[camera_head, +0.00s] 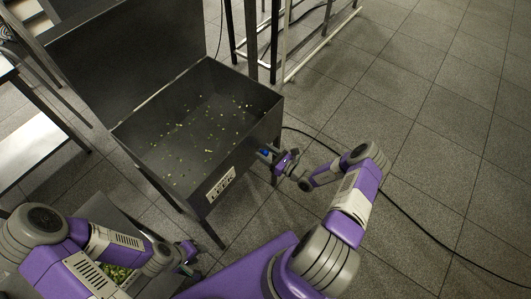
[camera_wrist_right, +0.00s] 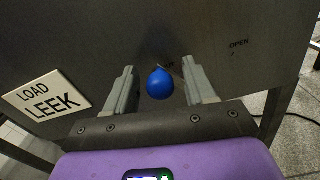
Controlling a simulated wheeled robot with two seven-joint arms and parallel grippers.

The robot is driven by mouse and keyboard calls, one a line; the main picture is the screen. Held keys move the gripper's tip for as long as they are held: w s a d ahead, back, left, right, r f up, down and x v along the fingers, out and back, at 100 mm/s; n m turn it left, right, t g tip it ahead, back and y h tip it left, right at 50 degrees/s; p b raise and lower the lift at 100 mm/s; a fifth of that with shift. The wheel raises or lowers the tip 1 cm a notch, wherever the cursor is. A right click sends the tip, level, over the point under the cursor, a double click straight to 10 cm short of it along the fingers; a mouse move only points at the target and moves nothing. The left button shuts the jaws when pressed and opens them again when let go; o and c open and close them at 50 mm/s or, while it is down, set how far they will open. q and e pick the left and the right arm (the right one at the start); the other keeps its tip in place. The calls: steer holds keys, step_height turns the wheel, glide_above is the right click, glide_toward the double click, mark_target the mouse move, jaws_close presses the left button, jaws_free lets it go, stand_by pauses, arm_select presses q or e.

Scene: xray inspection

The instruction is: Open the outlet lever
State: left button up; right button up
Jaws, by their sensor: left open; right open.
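The outlet lever ends in a blue knob (camera_wrist_right: 160,84), seen on the front wall of a dark metal bin (camera_wrist_right: 120,30) in the right wrist view. My right gripper (camera_wrist_right: 161,92) is open, with one finger on each side of the knob and a gap to each. The knob also shows small in the head view (camera_head: 264,152), beside my right gripper (camera_head: 279,160). The lever's shaft is mostly hidden behind the knob. The word OPEN is printed on the wall to the right. My left gripper (camera_head: 188,256) is at the lower left in the head view, open, near a container of green pieces (camera_head: 118,274).
The bin (camera_head: 188,190) stands on legs with its lid raised and scattered green bits inside. A LOAD LEEK label (camera_wrist_right: 43,97) is on its front. A metal frame (camera_head: 285,40) stands behind. A black cable (camera_head: 420,225) crosses the tiled floor at right, which is otherwise clear.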

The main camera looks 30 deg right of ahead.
steer(key=shift+c, duration=0.4)
steer(key=shift+a, duration=0.1)
jaws_close()
